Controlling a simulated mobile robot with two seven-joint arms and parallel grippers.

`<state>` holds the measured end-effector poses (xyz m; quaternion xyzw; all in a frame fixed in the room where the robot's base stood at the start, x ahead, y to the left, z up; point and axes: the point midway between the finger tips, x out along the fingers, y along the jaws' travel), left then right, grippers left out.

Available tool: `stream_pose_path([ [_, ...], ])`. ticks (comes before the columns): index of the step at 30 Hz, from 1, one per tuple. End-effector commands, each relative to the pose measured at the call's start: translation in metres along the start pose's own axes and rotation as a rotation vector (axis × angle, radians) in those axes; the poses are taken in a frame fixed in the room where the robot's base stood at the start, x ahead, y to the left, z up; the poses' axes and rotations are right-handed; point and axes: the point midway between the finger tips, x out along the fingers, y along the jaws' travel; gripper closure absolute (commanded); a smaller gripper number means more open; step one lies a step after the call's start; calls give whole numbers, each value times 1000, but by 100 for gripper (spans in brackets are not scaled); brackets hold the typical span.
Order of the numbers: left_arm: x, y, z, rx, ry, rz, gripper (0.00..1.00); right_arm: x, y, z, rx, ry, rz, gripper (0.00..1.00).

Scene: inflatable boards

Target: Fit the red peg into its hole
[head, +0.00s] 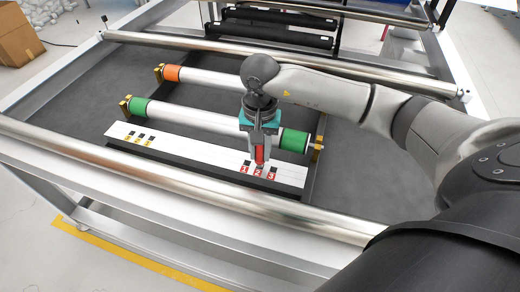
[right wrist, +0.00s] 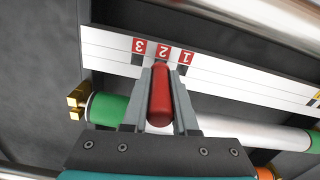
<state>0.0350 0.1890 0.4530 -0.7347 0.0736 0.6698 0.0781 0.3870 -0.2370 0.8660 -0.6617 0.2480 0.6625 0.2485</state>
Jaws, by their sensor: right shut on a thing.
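The red peg (head: 260,153) is held upright between the fingers of my right gripper (head: 259,160). In the right wrist view the red peg (right wrist: 160,95) lies between both fingers, its far end close to the label 2. The white board (head: 195,148) has black square holes with red labels 1, 2 and 3 (head: 258,173) near its right end. In the right wrist view, dark squares show by labels 3 and 1; the spot by label 2 is hidden behind the peg. I cannot tell whether the peg's tip touches the board. My left gripper is not in view.
Yellow-labelled holes (head: 137,138) sit at the board's left end. Behind the board are a white roller with green ends (head: 190,117) and one with an orange end (head: 172,73). A long metal roller (head: 180,175) runs along the front. Dark grey bed (head: 70,105) lies bare at left.

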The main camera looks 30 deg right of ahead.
Motion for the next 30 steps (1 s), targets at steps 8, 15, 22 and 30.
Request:
stream_pose_path([
  [8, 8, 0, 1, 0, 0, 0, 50, 8, 0, 0, 0, 0, 0, 100],
  [15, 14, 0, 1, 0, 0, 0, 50, 14, 0, 0, 0, 0, 0, 100],
  [22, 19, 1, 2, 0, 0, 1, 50, 20, 0, 0, 0, 1, 0, 100],
  [30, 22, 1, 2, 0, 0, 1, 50, 23, 0, 0, 1, 1, 0, 64],
])
